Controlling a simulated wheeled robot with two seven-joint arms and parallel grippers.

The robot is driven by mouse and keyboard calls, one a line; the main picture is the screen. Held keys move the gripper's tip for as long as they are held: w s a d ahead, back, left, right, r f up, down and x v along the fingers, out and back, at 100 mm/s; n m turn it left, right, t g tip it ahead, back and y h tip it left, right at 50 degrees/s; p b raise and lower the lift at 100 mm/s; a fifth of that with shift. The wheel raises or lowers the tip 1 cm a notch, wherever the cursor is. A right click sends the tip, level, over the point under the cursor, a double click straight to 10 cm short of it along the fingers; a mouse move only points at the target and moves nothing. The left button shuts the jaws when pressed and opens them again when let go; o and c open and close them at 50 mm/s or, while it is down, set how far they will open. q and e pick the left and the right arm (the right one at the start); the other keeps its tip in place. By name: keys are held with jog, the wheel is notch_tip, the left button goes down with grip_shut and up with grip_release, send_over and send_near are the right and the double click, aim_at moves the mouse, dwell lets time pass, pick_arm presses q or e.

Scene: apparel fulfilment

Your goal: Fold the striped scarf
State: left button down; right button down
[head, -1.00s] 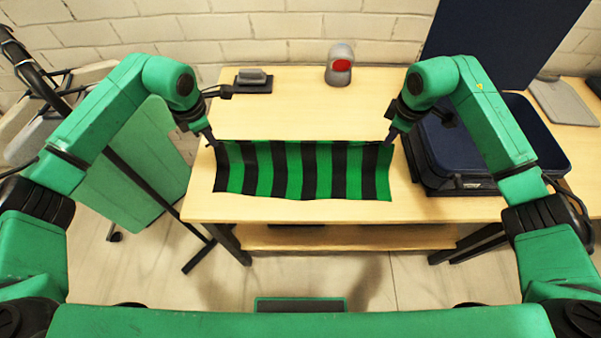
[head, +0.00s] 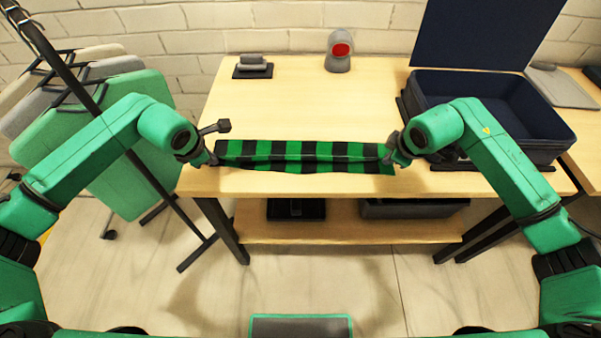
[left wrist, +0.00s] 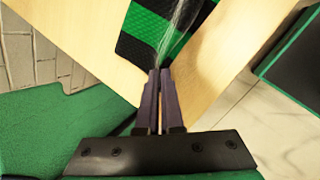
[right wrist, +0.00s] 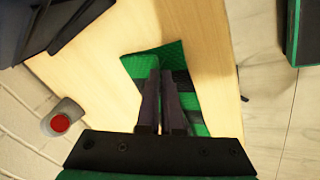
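The green-and-black striped scarf (head: 300,150) lies along the front part of the table in the head view, in a narrow band with a raised lengthwise ridge. My left gripper (head: 212,160) is at its left end, with its fingers closed together on the scarf edge. In the left wrist view, the scarf (left wrist: 150,30) runs away from the fingertips (left wrist: 160,72). My right gripper (head: 390,160) is at the right end. In the right wrist view, its fingers (right wrist: 161,72) are close together over the scarf (right wrist: 150,62), which they partly hide; they look shut on its edge.
The wooden table (head: 300,100) is clear behind the scarf. A grey scanner with a red face (head: 339,50) and a small grey item on a dark pad (head: 253,68) stand at the back. An open navy case (head: 490,105) is at right. A garment rack (head: 95,100) stands left.

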pick_arm(q)
jog(key=shift+s+f+t, duration=0.3)
jog(key=shift+s+f, duration=0.1)
jog(key=shift+f, duration=0.15)
pick_arm(e)
jog(key=shift+s+f+t, duration=0.3)
jog(key=shift+s+f, duration=0.1)
jog(key=shift+f, duration=0.15)
pick_arm(q)
jog(key=shift+w+f, duration=0.1)
jog(key=shift+w, duration=0.25)
pick_arm(e)
jog(key=shift+w+f, duration=0.1)
jog(key=shift+w, duration=0.25)
pick_arm(q)
jog(key=c, duration=1.2)
grip_release()
pick_arm(e)
jog(key=c, duration=1.2)
grip_release()
pick_arm(q)
jog(key=o, duration=0.5)
pick_arm(e)
jog(key=o, duration=0.5)
pick_arm(q)
jog(key=shift+s, duration=0.15)
pick_arm(e)
jog(key=shift+s, duration=0.2)
